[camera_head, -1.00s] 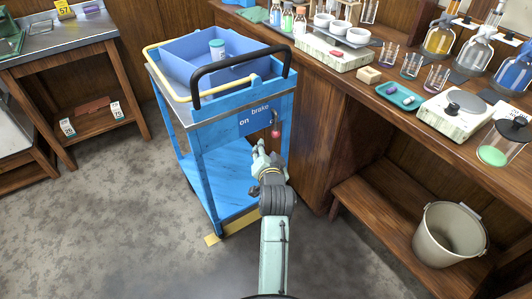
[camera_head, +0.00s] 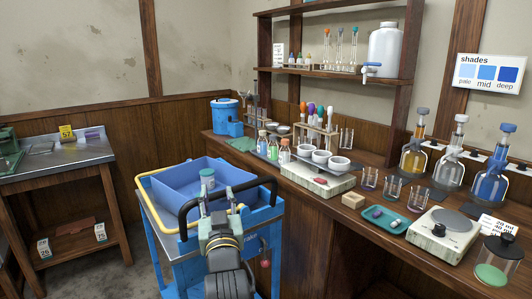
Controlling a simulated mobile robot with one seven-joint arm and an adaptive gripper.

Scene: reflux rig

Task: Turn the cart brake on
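The blue cart (camera_head: 170,245) stands left of the wooden bench, with a black handle (camera_head: 262,183) across its near end. The brake lever's red knob (camera_head: 265,263) hangs at the right of the cart's near face. The blue brake label beside it is mostly hidden behind my arm. My gripper (camera_head: 217,207) is raised in front of the black handle, up and left of the red knob and apart from it. Its fingers are seen from behind, so whether they are open or shut is unclear.
A blue tray (camera_head: 165,195) on the cart holds a lidded jar (camera_head: 208,180). The bench (camera_head: 310,205) at right carries bowls, beakers, flasks and a hotplate (camera_head: 440,232). A metal-topped side table (camera_head: 60,165) stands at left, with floor between it and the cart.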

